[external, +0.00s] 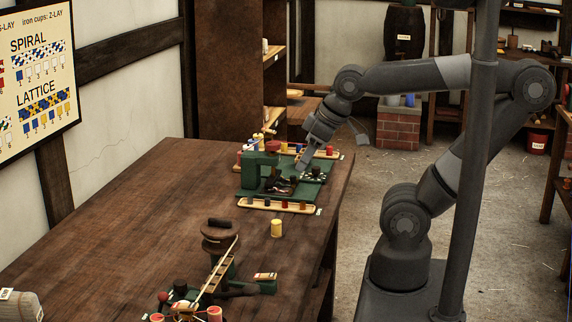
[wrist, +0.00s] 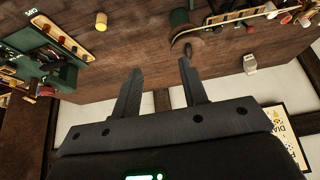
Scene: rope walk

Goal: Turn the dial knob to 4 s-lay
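The green machine (external: 252,172) stands at the far end of the wooden table, on a green base. In the wrist view part of the green machine (wrist: 22,50) shows at the upper left. I cannot make out the dial knob or its markings for certain; small dark and pale parts sit on the base near my gripper. My gripper (external: 302,165) is above the right part of the green base, pointing down and left. In the wrist view my gripper (wrist: 157,85) has its two fingers apart with nothing between them.
A tray of small spools (external: 275,206) lies in front of the machine, with a yellow spool (external: 277,228) nearby. A winding device with a wooden disc (external: 220,240) stands nearer on the table (external: 130,225). The table's left part is clear. A chart (external: 40,70) hangs on the wall.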

